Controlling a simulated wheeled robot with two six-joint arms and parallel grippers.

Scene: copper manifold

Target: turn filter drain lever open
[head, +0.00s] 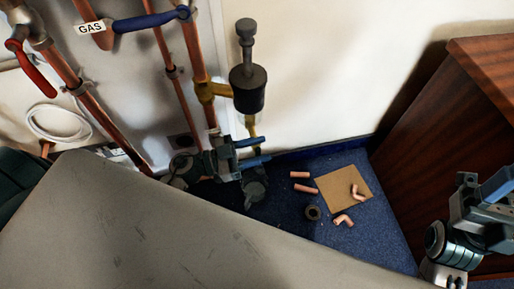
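The filter (248,88) is a dark cylinder with a knobbed top, joined by a yellow fitting (215,90) to a vertical copper pipe. A short yellow stem (251,128) runs down from its underside. I cannot clearly make out the drain lever; the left gripper covers that area. My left gripper (262,151) is just below the filter, its two blue fingers apart, one above the other, near the stem. Whether they touch anything is unclear. My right gripper (493,190) is at the right edge, far from the filter, its fingertips not clearly shown.
A blue lever (148,21) beside a GAS label and a red lever (33,70) are on pipes at left. Copper offcuts (306,188) and a brown square (340,186) lie on blue carpet. A wooden cabinet (435,150) stands right. An unidentified grey surface blocks the foreground.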

